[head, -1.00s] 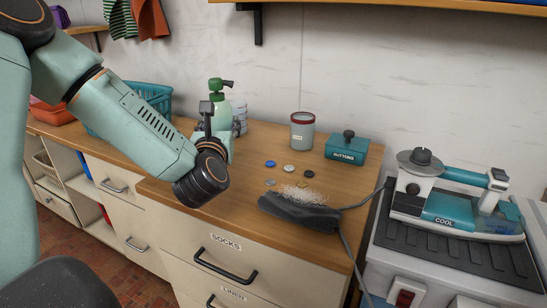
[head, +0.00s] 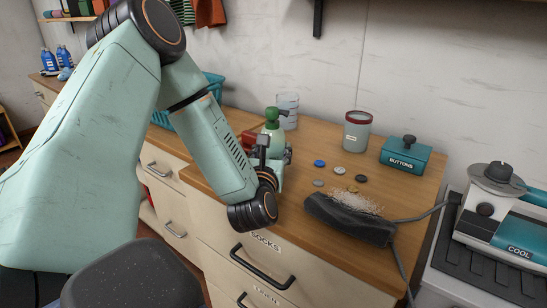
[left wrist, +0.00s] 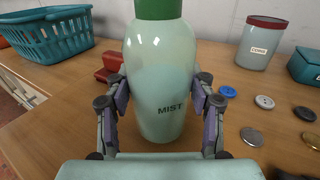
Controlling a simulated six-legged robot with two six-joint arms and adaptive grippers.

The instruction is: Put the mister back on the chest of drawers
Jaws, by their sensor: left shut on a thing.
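My right gripper is not in view.
A clear glass (head: 288,108) and a red object (left wrist: 115,62) are near the mister. A red-rimmed canister (head: 357,132), a teal buttons box (head: 405,155), several loose buttons (head: 338,172) and a dark cloth-like object (head: 345,222) lie to the right. A teal basket (left wrist: 50,36) is left.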

